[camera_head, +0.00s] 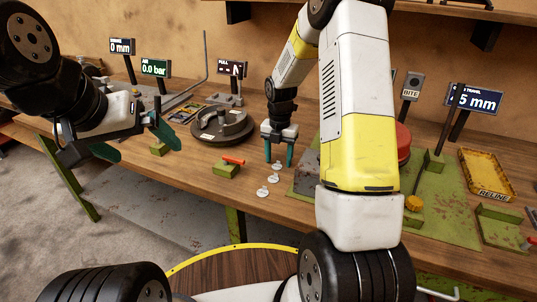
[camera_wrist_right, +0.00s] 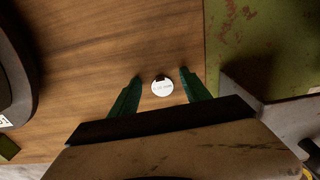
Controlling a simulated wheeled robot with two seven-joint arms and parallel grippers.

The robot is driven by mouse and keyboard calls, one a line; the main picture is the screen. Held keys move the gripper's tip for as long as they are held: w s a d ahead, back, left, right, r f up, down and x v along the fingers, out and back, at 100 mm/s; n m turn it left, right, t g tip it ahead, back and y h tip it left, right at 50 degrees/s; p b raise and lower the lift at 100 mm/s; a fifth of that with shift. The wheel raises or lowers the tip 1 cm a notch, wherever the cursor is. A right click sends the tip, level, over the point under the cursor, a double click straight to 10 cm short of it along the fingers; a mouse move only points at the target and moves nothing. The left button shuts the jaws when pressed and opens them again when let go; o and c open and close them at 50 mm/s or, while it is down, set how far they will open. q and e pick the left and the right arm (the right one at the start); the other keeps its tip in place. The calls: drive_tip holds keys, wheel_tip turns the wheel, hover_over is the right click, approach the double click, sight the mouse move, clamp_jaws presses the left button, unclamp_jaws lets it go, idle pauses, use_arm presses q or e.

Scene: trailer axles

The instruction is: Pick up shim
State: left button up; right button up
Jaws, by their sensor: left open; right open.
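Several small white round shims lie on the wooden bench in the head view, in a short row: one (camera_head: 277,167) at the right gripper's fingertips, one (camera_head: 273,179) nearer, and one (camera_head: 262,192) nearest the front edge. My right gripper (camera_head: 279,164) points down at the bench, open. In the right wrist view a white shim (camera_wrist_right: 162,88) with a dark notch lies between its green fingers (camera_wrist_right: 160,76), with a gap on both sides.
A green block with an orange stick (camera_head: 229,167) sits left of the shims. A dark round plate (camera_head: 222,129) lies behind it. A green mat (camera_head: 447,205) is on the right, with a yellow RELINE tray (camera_head: 485,174) beyond. My right arm hides part of the bench.

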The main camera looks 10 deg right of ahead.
clamp_jaws()
drive_tip(key=shift+r, duration=0.1)
